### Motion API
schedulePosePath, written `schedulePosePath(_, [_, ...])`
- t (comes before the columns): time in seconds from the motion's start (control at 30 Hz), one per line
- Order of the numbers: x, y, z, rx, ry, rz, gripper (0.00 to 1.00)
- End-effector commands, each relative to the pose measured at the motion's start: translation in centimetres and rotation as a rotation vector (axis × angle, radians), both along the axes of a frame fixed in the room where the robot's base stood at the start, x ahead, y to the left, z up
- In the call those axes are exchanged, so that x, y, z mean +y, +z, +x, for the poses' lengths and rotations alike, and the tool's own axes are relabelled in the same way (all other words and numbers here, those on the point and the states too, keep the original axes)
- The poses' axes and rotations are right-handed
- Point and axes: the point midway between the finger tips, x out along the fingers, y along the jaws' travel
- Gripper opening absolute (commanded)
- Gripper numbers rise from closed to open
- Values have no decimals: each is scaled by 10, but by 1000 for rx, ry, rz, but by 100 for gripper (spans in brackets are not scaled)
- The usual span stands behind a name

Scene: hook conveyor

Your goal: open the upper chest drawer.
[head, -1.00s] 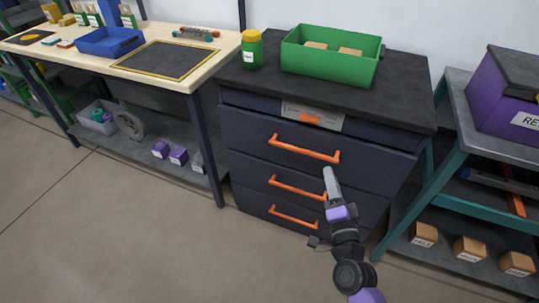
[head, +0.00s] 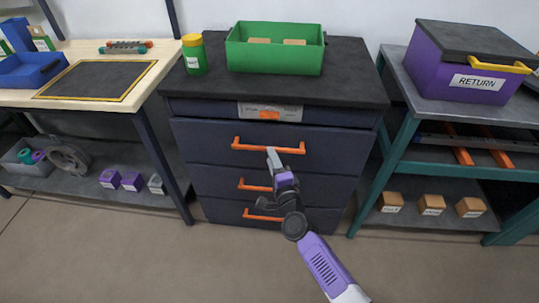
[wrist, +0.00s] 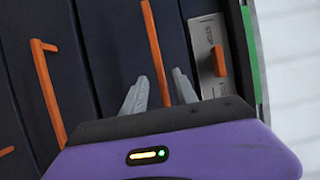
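The dark chest has three drawers with orange bar handles. The upper drawer (head: 330,150) looks closed, and its handle (head: 268,147) shows in the head view just above my gripper (head: 272,155). In the wrist view the upper handle (wrist: 156,50) runs between the two grey fingers of my gripper (wrist: 160,85), which are apart. The fingers do not clearly touch the handle. The middle drawer's handle (head: 256,186) and the lower handle (head: 264,215) lie below, partly near my arm.
A green bin (head: 275,60) with boxes and a yellow-lidded green jar (head: 194,55) stand on the chest top. A workbench (head: 150,75) is on the left. A teal-legged rack (head: 400,140) with a purple RETURN box (head: 470,65) is on the right. Floor in front is clear.

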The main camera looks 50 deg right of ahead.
Motion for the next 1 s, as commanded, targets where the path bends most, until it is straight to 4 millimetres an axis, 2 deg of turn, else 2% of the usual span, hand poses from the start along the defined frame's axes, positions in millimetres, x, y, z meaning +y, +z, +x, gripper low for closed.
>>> schedulePosePath(0.2, [-11,-1,19,0,0,-1,35])
schedulePosePath(0.53, [-12,0,22,1,0,-2,35])
schedulePosePath(0.7, [-12,0,22,1,0,-2,1])
schedulePosePath(1.0, [-12,0,22,1,0,-2,0])
